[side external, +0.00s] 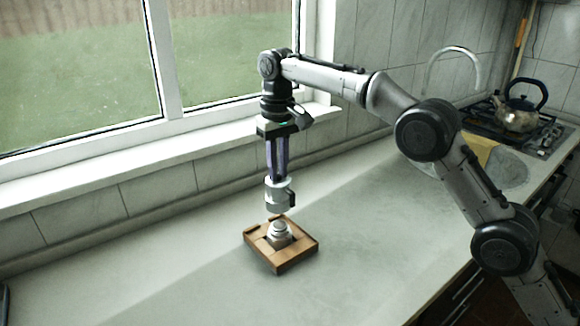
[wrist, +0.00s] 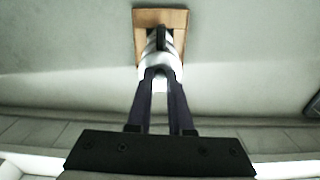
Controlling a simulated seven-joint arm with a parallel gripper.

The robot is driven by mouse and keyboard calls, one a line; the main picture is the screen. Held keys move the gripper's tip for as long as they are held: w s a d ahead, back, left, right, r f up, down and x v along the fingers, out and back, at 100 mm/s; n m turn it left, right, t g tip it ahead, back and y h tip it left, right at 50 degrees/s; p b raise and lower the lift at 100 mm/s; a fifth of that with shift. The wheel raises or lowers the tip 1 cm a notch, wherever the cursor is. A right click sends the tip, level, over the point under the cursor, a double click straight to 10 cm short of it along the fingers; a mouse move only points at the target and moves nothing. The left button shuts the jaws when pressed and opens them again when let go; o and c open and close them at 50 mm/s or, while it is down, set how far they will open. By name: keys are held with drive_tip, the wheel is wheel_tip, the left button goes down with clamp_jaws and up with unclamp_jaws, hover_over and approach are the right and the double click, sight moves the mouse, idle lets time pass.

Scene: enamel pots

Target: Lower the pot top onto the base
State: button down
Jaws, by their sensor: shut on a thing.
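My gripper (side external: 279,177) points straight down in the side view and is shut on the pot top (side external: 279,193), a white and grey piece. The pot top hangs above the base (side external: 279,236), with a small gap between them. The base is a small pale piece standing in a square wooden tray (side external: 290,262) on the counter. In the wrist view my gripper (wrist: 160,75) reaches up to the pale pot top (wrist: 148,73), which overlaps the wooden tray (wrist: 176,18). The base is mostly hidden there, and I cannot tell how well the two line up.
The pale counter (side external: 370,230) is clear around the tray. A window and its sill (side external: 150,165) run along the back. A kettle (side external: 518,112) on a hob and a sink tap (side external: 455,52) stand at the far right.

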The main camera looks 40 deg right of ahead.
sight(279, 199)
drive_tip(key=shift+f, duration=2.55)
drive_tip(key=shift+f, duration=1.6)
drive_tip(key=c, duration=0.7)
unclamp_jaws()
drive_tip(key=shift+c, duration=0.2)
